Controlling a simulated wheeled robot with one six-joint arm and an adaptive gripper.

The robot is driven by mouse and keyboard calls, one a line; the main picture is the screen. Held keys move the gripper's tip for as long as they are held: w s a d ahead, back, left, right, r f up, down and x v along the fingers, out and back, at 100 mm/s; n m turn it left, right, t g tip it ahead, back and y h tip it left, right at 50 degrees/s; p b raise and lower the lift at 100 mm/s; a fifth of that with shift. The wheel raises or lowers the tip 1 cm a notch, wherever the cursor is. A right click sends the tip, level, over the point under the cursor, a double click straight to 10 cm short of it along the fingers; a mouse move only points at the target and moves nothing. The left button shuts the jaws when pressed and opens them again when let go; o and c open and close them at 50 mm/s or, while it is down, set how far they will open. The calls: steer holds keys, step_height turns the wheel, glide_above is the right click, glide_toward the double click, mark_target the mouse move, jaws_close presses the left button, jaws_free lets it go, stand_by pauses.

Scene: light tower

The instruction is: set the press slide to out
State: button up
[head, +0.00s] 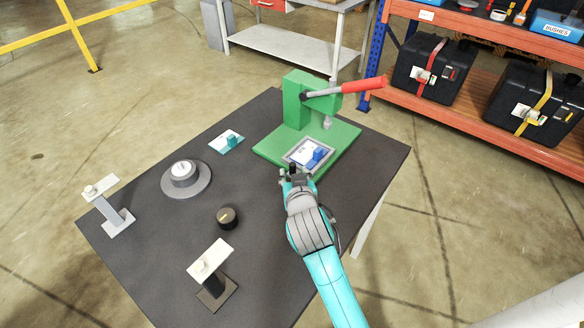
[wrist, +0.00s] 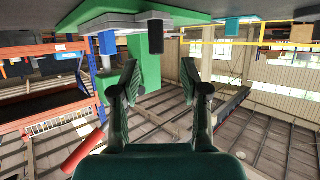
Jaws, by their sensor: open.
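The green press (head: 298,98) stands at the back of the dark table, its red-handled lever pointing right. A blue slide block (head: 318,155) sits on the right part of a pale labelled panel (head: 299,150) at the front of the press base. My gripper (head: 289,170) is just in front of and left of the block, apart from it as far as I can tell. In the wrist view, which is upside down, the gripper (wrist: 160,80) is open and empty. A dark block (wrist: 155,37) shows beyond the fingers; I cannot tell whether it is the slide.
A teal switch (head: 233,141) on a white card lies left of the press. A grey round dial (head: 184,175), a black knob (head: 228,217) and two stands with pale tops (head: 209,260) occupy the left and front of the table. Orange shelving (head: 480,120) stands behind right.

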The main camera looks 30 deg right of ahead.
steer(key=v, duration=0.6)
stand_by(0.5)
